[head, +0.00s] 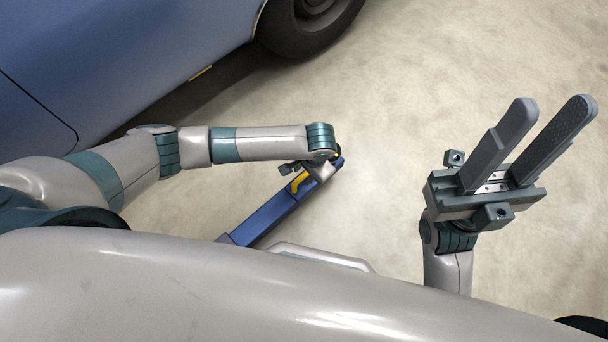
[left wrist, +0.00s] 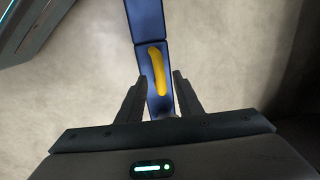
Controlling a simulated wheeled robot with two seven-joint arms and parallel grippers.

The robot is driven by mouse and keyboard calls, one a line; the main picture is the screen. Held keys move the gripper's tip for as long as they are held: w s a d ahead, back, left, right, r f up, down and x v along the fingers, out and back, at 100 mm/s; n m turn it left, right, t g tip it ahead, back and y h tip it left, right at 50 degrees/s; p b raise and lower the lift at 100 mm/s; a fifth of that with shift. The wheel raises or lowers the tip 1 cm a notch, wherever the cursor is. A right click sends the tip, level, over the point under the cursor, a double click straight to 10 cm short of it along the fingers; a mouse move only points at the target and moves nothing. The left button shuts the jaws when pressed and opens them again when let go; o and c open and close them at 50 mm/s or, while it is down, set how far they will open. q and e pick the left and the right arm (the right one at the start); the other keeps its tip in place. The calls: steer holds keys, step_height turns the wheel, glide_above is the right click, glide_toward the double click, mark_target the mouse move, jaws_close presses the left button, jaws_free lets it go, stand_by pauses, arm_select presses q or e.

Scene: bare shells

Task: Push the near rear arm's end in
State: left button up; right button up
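The blue arm (head: 265,217) lies slanting low over the floor, with a yellow piece (head: 299,183) on its upper side near its far end. My left gripper (head: 306,174) is over that end and partly hidden by my own wrist in the head view. In the left wrist view, the blue arm (left wrist: 146,22) runs down the middle and the yellow piece (left wrist: 158,70) shows between the fingers. The left fingers (left wrist: 159,77) are apart, one on each side; contact with the arm cannot be told. My right gripper (head: 554,103) is open and empty, raised at the right.
A blue car (head: 120,60) with a dark tyre (head: 308,25) stands at the upper left. The pale concrete floor (head: 420,90) is clear in the middle and to the right. A dark edged object (left wrist: 30,25) shows at the upper left of the left wrist view.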

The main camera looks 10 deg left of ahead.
arm_select(q)
steer(key=shift+w+a+f, duration=0.1)
steer(key=shift+f, duration=0.45)
steer(key=shift+c, duration=0.6)
jaws_close()
steer(key=shift+r+p, duration=0.1)
steer(key=shift+p, duration=0.3)
